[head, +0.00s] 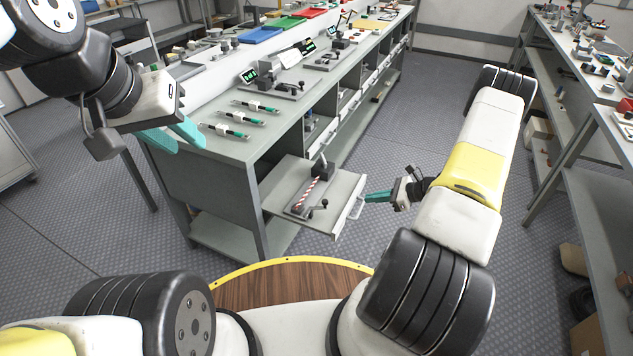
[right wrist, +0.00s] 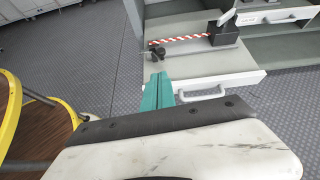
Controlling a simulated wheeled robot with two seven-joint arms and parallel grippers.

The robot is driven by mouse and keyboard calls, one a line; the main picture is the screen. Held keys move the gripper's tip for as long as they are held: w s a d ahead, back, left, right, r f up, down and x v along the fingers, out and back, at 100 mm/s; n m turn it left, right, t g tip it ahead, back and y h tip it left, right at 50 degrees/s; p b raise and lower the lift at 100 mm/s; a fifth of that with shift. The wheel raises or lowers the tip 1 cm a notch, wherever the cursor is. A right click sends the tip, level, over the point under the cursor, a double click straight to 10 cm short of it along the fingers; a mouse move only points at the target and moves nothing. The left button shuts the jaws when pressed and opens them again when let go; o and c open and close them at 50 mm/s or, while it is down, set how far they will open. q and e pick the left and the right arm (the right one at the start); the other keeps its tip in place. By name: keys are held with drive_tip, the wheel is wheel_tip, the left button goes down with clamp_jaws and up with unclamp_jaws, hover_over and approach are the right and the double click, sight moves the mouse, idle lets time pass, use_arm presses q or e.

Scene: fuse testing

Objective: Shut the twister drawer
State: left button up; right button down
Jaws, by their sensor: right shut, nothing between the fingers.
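The twister drawer (head: 272,200) is pulled out from the grey workbench in the head view. A twister device (head: 309,192) with a red-and-white striped bar lies on it. The drawer also shows in the right wrist view (right wrist: 200,68), with its handle (right wrist: 205,94) at the front. My right gripper (head: 366,197) is shut and empty, its teal fingertips close to the drawer's front and handle. I cannot tell if they touch. In the right wrist view the shut fingers (right wrist: 157,90) point at the drawer front, left of the handle.
The workbench top (head: 225,140) holds several green-and-black testers, devices and coloured trays (head: 262,34). Another bench (head: 600,100) with parts runs along the right. The grey floor (head: 420,90) between the benches is clear.

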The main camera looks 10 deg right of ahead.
drive_tip(key=shift+m, duration=0.5)
drive_tip(key=x, duration=1.4)
drive_tip(key=shift+w+f, duration=0.1)
drive_tip(key=shift+f, duration=0.25)
drive_tip(key=shift+w+a, duration=0.2)
drive_tip(key=shift+a, duration=0.05)
